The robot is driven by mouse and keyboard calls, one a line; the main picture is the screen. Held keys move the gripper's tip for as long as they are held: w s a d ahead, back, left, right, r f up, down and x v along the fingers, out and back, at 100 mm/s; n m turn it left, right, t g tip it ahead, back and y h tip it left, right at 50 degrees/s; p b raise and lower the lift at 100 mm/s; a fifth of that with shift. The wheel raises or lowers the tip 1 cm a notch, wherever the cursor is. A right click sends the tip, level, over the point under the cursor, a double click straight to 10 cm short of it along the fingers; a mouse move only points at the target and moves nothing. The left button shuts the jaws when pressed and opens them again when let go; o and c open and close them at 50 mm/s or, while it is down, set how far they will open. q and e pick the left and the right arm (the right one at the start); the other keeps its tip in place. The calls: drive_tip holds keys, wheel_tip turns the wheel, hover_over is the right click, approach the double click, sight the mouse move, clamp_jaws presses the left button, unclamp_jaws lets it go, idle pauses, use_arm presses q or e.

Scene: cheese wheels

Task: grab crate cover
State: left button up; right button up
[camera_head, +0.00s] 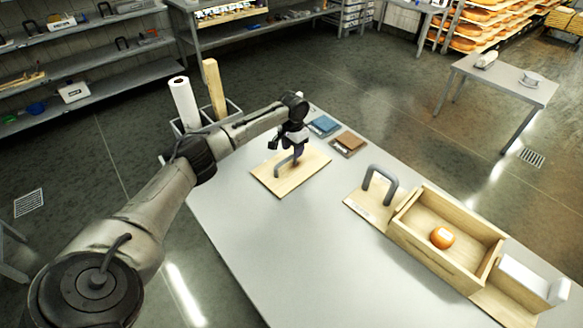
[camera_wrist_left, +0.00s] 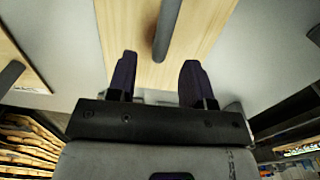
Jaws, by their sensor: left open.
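A flat wooden cover (camera_head: 306,176) with a grey bar handle (camera_head: 281,167) lies on the grey table. In the wrist view the cover (camera_wrist_left: 205,32) fills the top middle, with its handle (camera_wrist_left: 167,30) running up between the finger lines. My left gripper (camera_head: 290,152) is over the cover, close to the handle. Its two dark fingers (camera_wrist_left: 158,72) are apart and nothing is clamped between them. A wooden crate (camera_head: 428,268) stands at the right, open on top, with an orange cheese wheel (camera_head: 442,238) inside. My right gripper is not in view.
A blue block (camera_head: 324,125) and a brown block (camera_head: 348,145) lie at the table's far edge. A paper roll (camera_head: 184,103) stands behind my arm. The table's near middle is clear.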

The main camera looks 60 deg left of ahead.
sight(292, 155)
use_arm(q)
drive_tip(key=shift+s+d+f+b, duration=0.1)
drive_tip(key=shift+f+b, duration=0.1)
drive_tip(key=shift+f, duration=0.75)
drive_tip(key=shift+s+a+f+b, duration=0.1)
drive_tip(key=shift+s+f+b, duration=0.1)
drive_tip(key=shift+f, duration=0.8)
drive_tip(key=shift+s+d+f+b, duration=0.1)
drive_tip(key=shift+f+b, duration=0.1)
drive_tip(key=shift+f, duration=0.75)
drive_tip(key=shift+w, duration=0.1)
drive_tip(key=shift+r, duration=0.1)
clamp_jaws()
